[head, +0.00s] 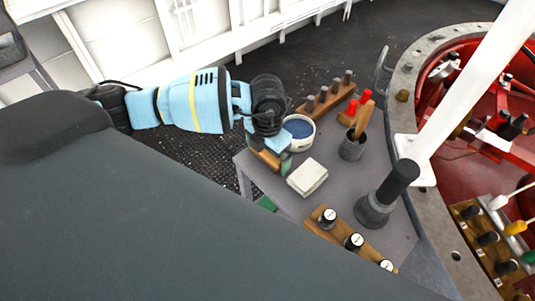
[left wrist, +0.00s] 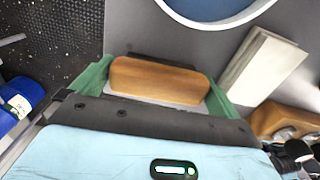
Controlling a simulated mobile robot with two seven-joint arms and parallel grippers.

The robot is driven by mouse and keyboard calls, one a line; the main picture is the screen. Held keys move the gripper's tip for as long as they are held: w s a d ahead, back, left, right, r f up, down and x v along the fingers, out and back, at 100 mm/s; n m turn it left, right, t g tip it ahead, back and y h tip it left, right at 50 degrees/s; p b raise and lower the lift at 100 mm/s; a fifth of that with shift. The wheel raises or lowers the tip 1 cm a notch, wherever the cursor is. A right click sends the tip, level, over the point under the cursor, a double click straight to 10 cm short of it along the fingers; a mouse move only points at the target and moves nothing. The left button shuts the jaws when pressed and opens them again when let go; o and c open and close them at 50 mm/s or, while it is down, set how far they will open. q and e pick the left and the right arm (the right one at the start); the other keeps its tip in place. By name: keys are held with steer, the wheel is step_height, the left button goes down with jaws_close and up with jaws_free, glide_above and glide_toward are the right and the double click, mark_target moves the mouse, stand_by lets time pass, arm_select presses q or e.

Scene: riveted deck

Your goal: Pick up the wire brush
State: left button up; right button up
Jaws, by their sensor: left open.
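The wire brush shows in the left wrist view as a wooden block (left wrist: 155,78) with rounded ends and a dark strip along its far side. In the head view its brown wooden part (head: 265,159) is partly hidden under my left gripper, near the left edge of the grey table. My left gripper (head: 277,163) is open, low over the brush. In the left wrist view its green fingers (left wrist: 155,88) stand on either side of the wooden block; I cannot tell whether they touch it. My right gripper is not in view.
On the grey table (head: 325,155) stand a white bowl (head: 299,136) with blue inside, a pale block (head: 307,178), a cup (head: 352,149) with wooden handles, a dark post (head: 385,195) and wooden racks (head: 328,98) with knobs. A white beam (head: 470,85) rises at right.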

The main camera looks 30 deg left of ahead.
arm_select(q)
steer(key=c, duration=0.6)
steer(key=shift+r, duration=0.15)
steer(key=shift+c, duration=0.2)
step_height(320, 180, up, 9)
steer(key=shift+f, duration=0.1)
steer(key=shift+r, duration=0.5)
